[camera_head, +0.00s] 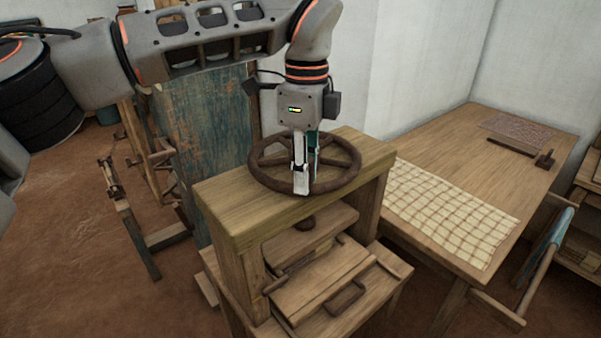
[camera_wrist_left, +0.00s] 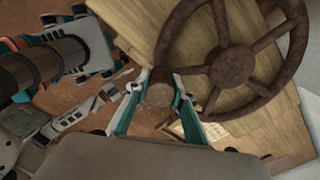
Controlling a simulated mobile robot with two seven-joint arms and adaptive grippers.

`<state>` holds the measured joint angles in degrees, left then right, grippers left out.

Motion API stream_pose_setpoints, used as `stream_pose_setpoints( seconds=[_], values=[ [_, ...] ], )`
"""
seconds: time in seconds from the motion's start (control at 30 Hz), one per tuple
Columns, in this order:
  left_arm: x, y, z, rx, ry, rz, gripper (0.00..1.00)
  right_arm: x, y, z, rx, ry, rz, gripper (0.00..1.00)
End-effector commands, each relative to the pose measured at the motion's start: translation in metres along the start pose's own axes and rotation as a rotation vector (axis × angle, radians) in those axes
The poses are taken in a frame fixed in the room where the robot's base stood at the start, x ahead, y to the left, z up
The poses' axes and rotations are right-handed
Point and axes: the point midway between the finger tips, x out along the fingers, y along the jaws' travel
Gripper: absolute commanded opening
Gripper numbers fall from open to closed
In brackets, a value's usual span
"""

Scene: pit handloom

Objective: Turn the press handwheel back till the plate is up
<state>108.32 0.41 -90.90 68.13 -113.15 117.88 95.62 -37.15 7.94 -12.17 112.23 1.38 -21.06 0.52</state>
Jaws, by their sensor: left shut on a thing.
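The press (camera_head: 225,222) is a wooden frame with a dark, rusty spoked handwheel (camera_head: 262,178) lying flat on its top beam. The handwheel also fills the upper right of the left wrist view (camera_wrist_left: 233,66). My left gripper (camera_head: 301,186) points down at the wheel's near side. It is shut on the handwheel, with a brown rounded part between its fingers (camera_wrist_left: 158,112). The wooden plate (camera_head: 318,228) hangs under the beam, below a dark screw end (camera_head: 305,222). The plate's exact gap to what lies beneath is hard to tell. I do not make out my right gripper.
A board with a dark handle (camera_head: 344,298) lies at the press's front. A long table (camera_head: 440,150) on the right bears checked cloth (camera_head: 445,208). A wooden frame (camera_head: 135,230) and a worn blue-green panel (camera_head: 205,125) stand left. Floor at lower left is clear.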

Motion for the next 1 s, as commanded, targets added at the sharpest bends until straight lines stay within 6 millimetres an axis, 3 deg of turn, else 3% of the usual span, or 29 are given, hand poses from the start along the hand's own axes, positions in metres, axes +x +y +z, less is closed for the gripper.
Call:
stream_pose_setpoints(
  seconds=[0.37, 0.4, 0.43, 0.47, 0.83, 1.0],
  values=[
    [0.0, 0.0, -0.001, -0.001, 0.001, 0.0, 0.0, 0.0, 0.0, -0.002, 0.0, 0.003, 0.0, 0.4],
    [0.0, 0.0, -0.001, -0.001, 0.001, -0.001, 0.31, 0.0, 0.0, -0.002, 0.0, 0.004, 0.0, 0.4],
    [0.0, 0.0, -0.001, -0.001, 0.001, -0.001, 0.39, 0.0, 0.0, -0.002, 0.0, 0.004, 0.0, 0.4],
    [0.0, 0.0, -0.001, -0.001, 0.001, -0.001, 0.4, -0.001, 0.0, -0.003, 0.0, 0.004, 0.0, 0.4],
    [-0.003, -0.001, 0.0, -0.002, 0.0, -0.002, 0.4, -0.001, 0.002, 0.001, -0.006, -0.001, 0.001, 0.4],
    [-0.023, -0.001, -0.001, -0.003, -0.001, -0.005, 0.4, -0.001, 0.001, 0.0, -0.003, 0.001, 0.0, 0.4]
  ],
)
